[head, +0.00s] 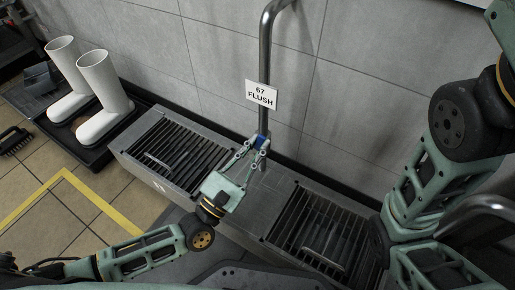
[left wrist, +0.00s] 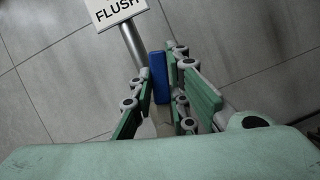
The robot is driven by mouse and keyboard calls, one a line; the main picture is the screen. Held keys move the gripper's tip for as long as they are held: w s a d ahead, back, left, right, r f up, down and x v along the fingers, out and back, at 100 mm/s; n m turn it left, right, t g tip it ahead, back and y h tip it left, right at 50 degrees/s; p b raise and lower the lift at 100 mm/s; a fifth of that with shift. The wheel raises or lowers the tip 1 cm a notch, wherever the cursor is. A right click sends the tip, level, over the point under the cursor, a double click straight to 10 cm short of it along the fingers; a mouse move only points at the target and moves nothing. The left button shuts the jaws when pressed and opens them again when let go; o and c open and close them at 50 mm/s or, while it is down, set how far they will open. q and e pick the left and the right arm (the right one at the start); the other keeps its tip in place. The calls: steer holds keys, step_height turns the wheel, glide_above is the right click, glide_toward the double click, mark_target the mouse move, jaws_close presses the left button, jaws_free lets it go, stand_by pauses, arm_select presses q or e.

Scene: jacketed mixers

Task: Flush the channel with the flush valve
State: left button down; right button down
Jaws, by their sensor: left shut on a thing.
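The flush valve's blue handle (head: 261,142) is on the upright metal pipe (head: 265,60), below a white sign (head: 261,94) reading "67 FLUSH". My left gripper (head: 258,145) is at the handle, with its fingers closed around it. In the left wrist view the blue handle (left wrist: 159,77) stands between the green finger pads of the left gripper (left wrist: 160,100). The channel (head: 185,148) is a metal trough with dark slatted grates along the wall. My right arm is at the right of the head view, but its gripper does not show.
White boots (head: 103,97) stand in a black tray (head: 90,150) at the left. A dark brush (head: 14,139) lies on the tiled floor near a yellow line (head: 100,204). A curved metal rail (head: 480,204) is at the right. The grey wall is close behind the channel.

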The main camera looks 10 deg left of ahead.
arm_select(q)
steer(key=shift+f, duration=0.1)
stand_by(0.3)
steer(key=c, duration=1.7)
jaws_free()
steer(key=v, duration=1.2)
steer(key=shift+c, duration=0.3)
